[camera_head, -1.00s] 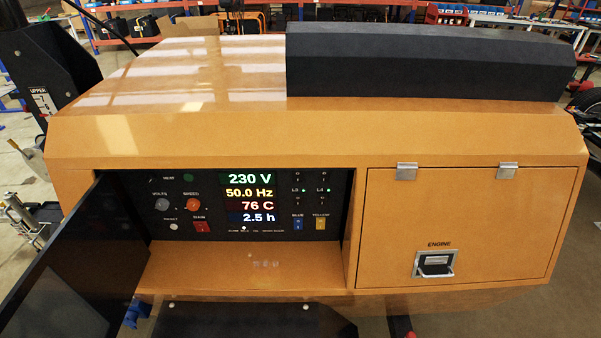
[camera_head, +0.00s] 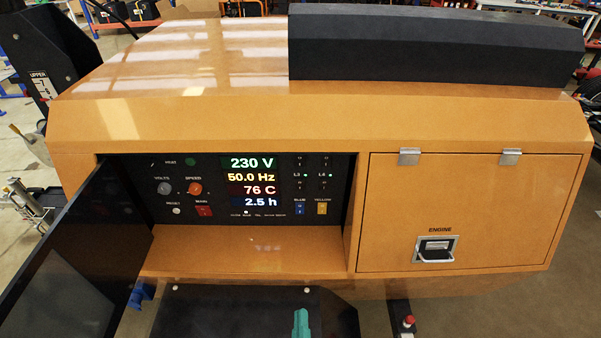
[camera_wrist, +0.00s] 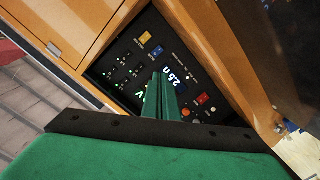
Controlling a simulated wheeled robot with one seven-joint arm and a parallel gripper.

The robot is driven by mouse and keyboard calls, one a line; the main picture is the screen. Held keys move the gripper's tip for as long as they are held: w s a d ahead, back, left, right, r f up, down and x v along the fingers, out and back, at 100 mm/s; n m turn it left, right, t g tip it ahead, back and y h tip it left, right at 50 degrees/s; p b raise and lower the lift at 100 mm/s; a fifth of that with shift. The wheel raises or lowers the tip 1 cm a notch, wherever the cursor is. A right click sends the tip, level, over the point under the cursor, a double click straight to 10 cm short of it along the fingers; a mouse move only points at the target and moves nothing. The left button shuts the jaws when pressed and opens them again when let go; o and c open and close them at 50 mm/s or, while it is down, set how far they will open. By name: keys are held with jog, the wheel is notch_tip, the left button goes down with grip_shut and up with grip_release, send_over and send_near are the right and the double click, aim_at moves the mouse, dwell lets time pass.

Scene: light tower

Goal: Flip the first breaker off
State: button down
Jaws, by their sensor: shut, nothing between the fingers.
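The black control panel (camera_head: 265,222) sits in an open recess of the orange cabinet. Right of its lit display (camera_head: 252,182) is a group of small switches (camera_head: 313,174), with two green lights by L3 and L4; their lever positions are too small to tell. Below are a blue switch (camera_head: 299,208) and a yellow switch (camera_head: 322,207). A red MAIN switch (camera_head: 204,210) is left of the display. My gripper (camera_head: 302,318) is at the bottom edge, in front of and below the panel. The wrist view shows its green fingers (camera_wrist: 162,98) shut and empty, partly hiding the turned panel (camera_wrist: 133,75).
A dark open door (camera_head: 75,265) stands left of the recess. A closed engine hatch (camera_head: 460,210) with a latch (camera_head: 436,250) is at the right. An orange ledge (camera_head: 245,262) juts below the panel. Space before the recess is free.

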aim_at(300, 158)
jog(key=w+r+n+t, duration=0.2)
jog(key=w+r+n, duration=0.8)
jog(key=w+r, duration=0.7)
jog(key=shift+r, duration=0.2)
jog(key=shift+w, duration=0.1)
jog(key=w, duration=0.4)
jog(key=w+r, duration=0.1)
jog(key=w, duration=0.8)
jog(key=shift+w+r, duration=0.3)
jog(key=shift+w, duration=0.1)
jog(key=shift+a, duration=0.1)
